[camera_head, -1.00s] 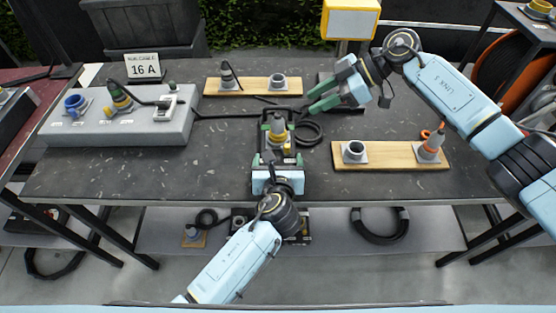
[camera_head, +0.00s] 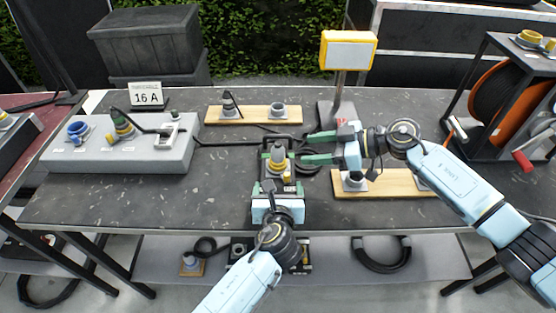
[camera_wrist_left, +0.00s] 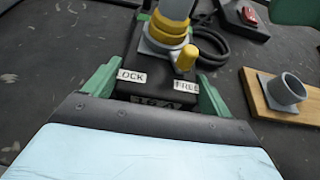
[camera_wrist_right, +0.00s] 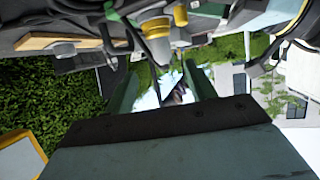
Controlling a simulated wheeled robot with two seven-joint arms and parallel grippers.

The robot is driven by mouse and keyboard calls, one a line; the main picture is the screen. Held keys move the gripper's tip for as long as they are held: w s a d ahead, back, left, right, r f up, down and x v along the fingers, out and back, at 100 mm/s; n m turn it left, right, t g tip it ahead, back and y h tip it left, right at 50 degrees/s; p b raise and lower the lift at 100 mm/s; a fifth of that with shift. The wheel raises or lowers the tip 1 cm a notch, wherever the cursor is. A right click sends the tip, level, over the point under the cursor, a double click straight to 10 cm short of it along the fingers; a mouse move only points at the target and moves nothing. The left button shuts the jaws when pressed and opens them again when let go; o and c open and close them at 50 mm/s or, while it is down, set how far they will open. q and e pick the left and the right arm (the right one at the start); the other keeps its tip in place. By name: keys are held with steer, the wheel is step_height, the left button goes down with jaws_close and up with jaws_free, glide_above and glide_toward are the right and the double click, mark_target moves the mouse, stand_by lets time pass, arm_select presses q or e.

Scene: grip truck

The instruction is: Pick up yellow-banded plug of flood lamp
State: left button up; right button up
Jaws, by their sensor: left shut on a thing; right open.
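The grey plug with a yellow band (camera_head: 279,157) stands upright in a black block in the middle of the table. In the left wrist view the plug (camera_wrist_left: 170,28) rises from the block (camera_wrist_left: 155,92), whose labels read LOCK and FREE. My left gripper (camera_head: 271,186) is shut on this block from the front. My right gripper (camera_head: 307,148) is open and empty just right of the plug, its green fingers pointing left at it, apart from it. The yellow-framed flood lamp (camera_head: 348,52) stands on a post at the back right.
A grey socket box (camera_head: 160,155) with blue and yellow-banded connectors is at the left, by a 16 A sign (camera_head: 146,96). Wooden boards with sockets lie behind (camera_head: 252,115) and at right (camera_head: 385,184), the latter partly under my right arm. A black cable coil lies beside the block.

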mark_target(279, 150)
steer(key=x, duration=0.9)
steer(key=shift+a+r, duration=0.2)
steer(key=shift+a, duration=0.15)
steer(key=c, duration=1.1)
step_height(279, 150, up, 10)
steer(key=shift+r, duration=0.1)
